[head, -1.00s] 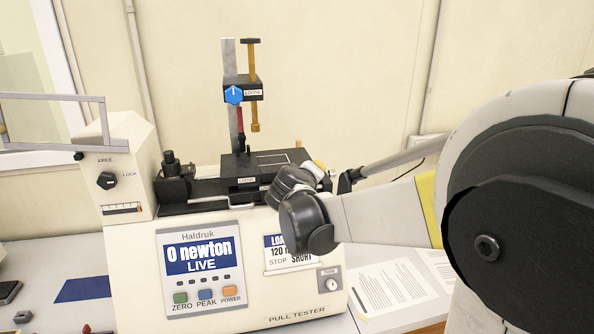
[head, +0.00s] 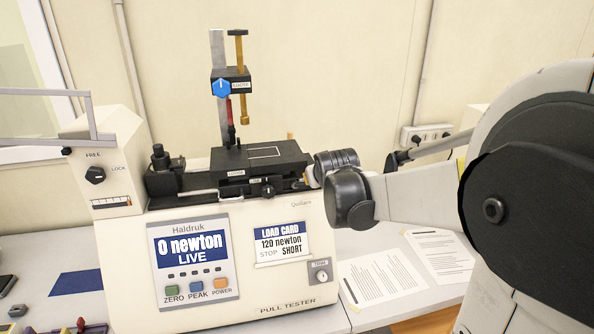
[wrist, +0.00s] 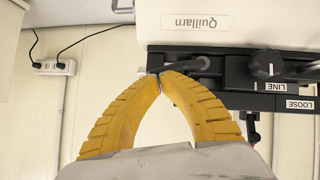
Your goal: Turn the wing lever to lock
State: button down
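The pull tester (head: 215,250) is a cream machine with a black slide on top. A dark lever-like part (wrist: 185,66) is on the slide's edge in the wrist view, just right of my fingertips. A black knob (head: 267,187) is on the slide's front, by the LINE mark; it also shows in the wrist view (wrist: 265,66). A LOOSE label (wrist: 299,104) is near it. A blue knob (head: 221,88) is on the upright post. I cannot tell which part is the wing lever. My gripper (wrist: 160,76) has its yellow fingertips together, with nothing seen between them.
A FREE/LOCK knob (head: 95,175) is on the tester's left housing. The load card (head: 281,242) is on the front. Papers (head: 378,281) lie on the table at right. A power socket (head: 427,136) is on the wall behind.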

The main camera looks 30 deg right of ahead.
jog(key=shift+s+d+f+b, duration=0.1)
jog(key=shift+d+f+b, duration=0.2)
jog(key=shift+f, duration=0.3)
dwell(0.4)
jog(key=shift+r, duration=0.15)
